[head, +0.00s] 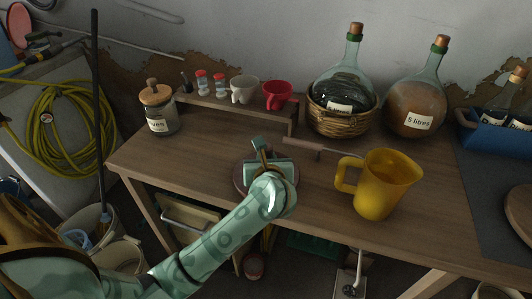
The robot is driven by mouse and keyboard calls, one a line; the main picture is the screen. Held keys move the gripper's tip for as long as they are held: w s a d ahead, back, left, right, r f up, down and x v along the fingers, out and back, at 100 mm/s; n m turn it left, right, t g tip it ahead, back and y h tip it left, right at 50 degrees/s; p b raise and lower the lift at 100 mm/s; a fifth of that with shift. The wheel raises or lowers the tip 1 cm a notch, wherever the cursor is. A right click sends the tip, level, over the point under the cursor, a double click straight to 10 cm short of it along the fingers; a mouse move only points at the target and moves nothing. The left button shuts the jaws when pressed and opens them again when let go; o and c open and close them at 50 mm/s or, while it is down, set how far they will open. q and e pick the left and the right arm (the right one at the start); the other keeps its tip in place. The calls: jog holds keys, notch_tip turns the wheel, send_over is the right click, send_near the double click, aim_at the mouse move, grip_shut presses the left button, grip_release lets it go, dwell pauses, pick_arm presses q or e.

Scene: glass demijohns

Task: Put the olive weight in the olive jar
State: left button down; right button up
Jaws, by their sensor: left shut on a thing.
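The olive jar (161,121) is a glass jar at the left end of the bench. Its label reads "...ves", and a wooden lid (156,95) with a knob sits on top. My left gripper (262,154) is over the middle of the bench, over a round reddish-brown dish (239,181). It is shut on a small brown thing (262,156), which I take to be the olive weight. The gripper hides most of it, and I cannot tell whether it touches the dish. My right gripper is not in view.
A low shelf (240,109) bears a white mug (244,89), a red mug (278,94) and small shakers. A yellow jug (380,185) stands right of my gripper. Behind are a demijohn in a basket (341,120) and another demijohn (414,101). The bench between jar and gripper is clear.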

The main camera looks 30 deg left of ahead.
pick_arm(q)
jog(key=shift+w+a+r, duration=0.15)
jog(key=shift+w+a, duration=0.15)
jog(key=shift+w, duration=0.05)
jog(key=w+a, duration=0.1)
jog(key=w+a+b, duration=0.1)
jog(key=w, duration=0.1)
jog(key=shift+a, duration=0.1)
jog(key=shift+f, duration=0.7)
jog(key=shift+f, duration=0.15)
jog(key=c, duration=1.5)
grip_release()
jog(key=shift+s+f, duration=0.1)
jog(key=shift+f, duration=0.05)
jog(key=shift+o, duration=1.1)
